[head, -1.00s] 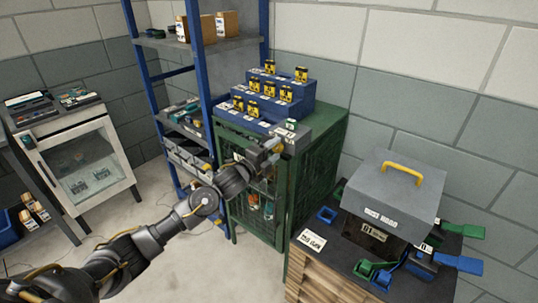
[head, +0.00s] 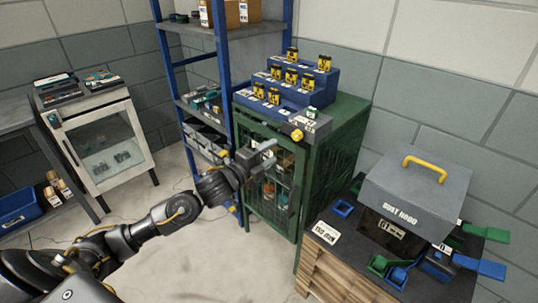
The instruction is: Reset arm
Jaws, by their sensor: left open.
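My left arm comes in from the lower left. My left gripper (head: 268,154) is open, with nothing seen between its fingers. It shows in front of the green mesh cabinet (head: 338,150), below the cabinet's top edge. My right gripper is not in view.
Blue steps (head: 302,80) with several yellow-and-black labelled jars stand on the cabinet. A grey dust hood (head: 414,188) with a yellow handle sits on a bench at right, among blue and green scoops. A blue-post shelf (head: 226,82) and white glass-front cabinet (head: 100,147) stand left. Floor is clear between.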

